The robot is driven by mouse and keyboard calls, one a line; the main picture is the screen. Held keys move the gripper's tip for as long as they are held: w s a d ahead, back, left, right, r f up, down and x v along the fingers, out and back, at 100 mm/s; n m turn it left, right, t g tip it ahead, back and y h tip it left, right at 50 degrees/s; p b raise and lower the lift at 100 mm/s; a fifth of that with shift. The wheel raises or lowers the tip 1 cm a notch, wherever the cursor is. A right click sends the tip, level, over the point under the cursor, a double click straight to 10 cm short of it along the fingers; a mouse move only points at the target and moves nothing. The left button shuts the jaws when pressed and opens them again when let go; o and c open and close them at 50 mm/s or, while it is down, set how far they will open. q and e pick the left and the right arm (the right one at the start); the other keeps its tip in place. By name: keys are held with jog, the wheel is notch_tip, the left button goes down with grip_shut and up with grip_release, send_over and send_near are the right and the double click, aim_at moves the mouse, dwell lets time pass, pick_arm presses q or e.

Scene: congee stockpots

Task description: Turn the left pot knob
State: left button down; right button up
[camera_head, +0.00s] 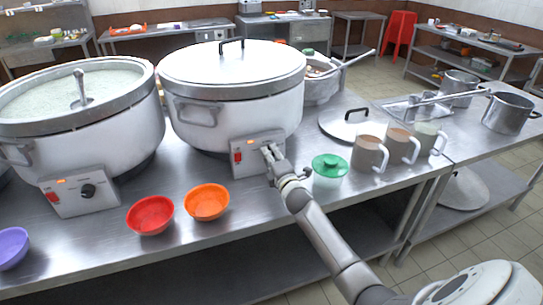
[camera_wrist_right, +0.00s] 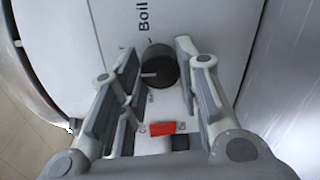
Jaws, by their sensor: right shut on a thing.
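The left pot (camera_head: 70,110) is a large white cooker, open, full of pale congee with a ladle in it. Its black knob (camera_head: 88,190) sits on a control box at its front, with no gripper near it. A second white pot (camera_head: 235,105), lidded, stands to its right. My right gripper (camera_head: 270,150) is at this lidded pot's control panel (camera_head: 240,160). In the right wrist view its fingers are shut on a round black knob (camera_wrist_right: 158,72), one finger on each side. The knob's white mark points left. My left gripper is not in view.
A red bowl (camera_head: 150,215), an orange bowl (camera_head: 206,202) and a purple bowl (camera_head: 10,248) stand along the counter's front. A red switch (camera_wrist_right: 162,128) is beside the gripped knob.

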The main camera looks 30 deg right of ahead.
jog(key=m+p, duration=0.2)
jog(key=m, duration=1)
jog(key=shift+f+m+y, duration=0.1)
jog(key=shift+m+y, duration=0.2)
jog(key=shift+m, duration=0.1)
dwell(0.4)
jog(key=o, duration=1)
jog(key=shift+o, duration=0.2)
jog(key=shift+s, duration=0.1)
jog(key=v, duration=1.2)
jog(key=shift+d+f, duration=0.1)
jog(key=shift+f, duration=0.1)
